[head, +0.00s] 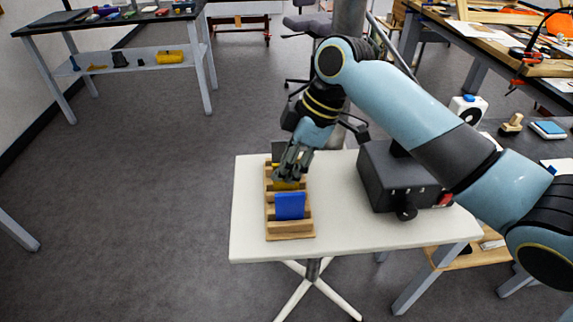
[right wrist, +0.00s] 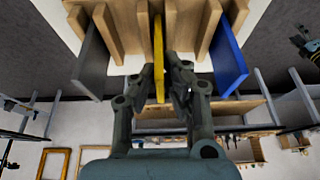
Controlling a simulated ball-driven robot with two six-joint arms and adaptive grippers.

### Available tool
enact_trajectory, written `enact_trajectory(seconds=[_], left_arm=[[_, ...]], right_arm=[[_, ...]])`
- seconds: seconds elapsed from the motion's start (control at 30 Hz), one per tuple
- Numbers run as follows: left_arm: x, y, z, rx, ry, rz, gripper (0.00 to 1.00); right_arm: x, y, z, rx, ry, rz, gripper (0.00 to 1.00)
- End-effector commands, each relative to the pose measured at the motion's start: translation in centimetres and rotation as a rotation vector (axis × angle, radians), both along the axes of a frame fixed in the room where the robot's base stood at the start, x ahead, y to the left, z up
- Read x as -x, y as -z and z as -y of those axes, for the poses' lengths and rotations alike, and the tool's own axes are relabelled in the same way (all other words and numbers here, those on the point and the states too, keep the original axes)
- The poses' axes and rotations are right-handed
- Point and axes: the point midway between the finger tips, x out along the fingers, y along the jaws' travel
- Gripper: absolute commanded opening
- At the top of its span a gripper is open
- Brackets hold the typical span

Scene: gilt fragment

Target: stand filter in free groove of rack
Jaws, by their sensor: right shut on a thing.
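The wooden rack (head: 292,228) stands on the small white table; its slats also show in the right wrist view (right wrist: 123,28). My right gripper (head: 288,170) is over the rack and shut on the yellow filter (right wrist: 158,50), a thin upright plate. In the head view the yellow filter (head: 285,185) is partly hidden by the fingers. It lines up between two middle slats; how deep it sits I cannot tell. The blue filter (head: 290,206) stands in the rack nearer the front. A dark grey filter (right wrist: 91,62) stands on the other side. My left gripper is out of view.
A dark box (head: 385,180) stands on the white table (head: 345,235), right of the rack. Table surface left of the rack is a narrow clear strip. A workbench (head: 555,145) with small items is at the right.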

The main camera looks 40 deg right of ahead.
Motion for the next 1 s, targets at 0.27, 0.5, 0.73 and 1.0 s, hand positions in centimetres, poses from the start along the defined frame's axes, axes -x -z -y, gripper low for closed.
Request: enact_trajectory(seconds=[0.27, 0.5, 0.73, 1.0], left_arm=[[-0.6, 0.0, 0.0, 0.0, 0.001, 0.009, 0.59], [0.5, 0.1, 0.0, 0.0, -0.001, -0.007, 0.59], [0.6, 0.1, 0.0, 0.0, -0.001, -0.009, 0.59], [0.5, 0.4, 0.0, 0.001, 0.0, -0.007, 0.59]], right_arm=[[0.0, 0.1, 0.0, 0.0, -0.001, 0.002, 0.0], [0.0, 0.2, 0.0, 0.0, -0.001, 0.002, 0.31], [0.0, 0.2, 0.0, 0.0, -0.001, 0.002, 0.31], [0.5, -2.9, 1.2, 0.006, -0.002, 0.006, 0.31]])
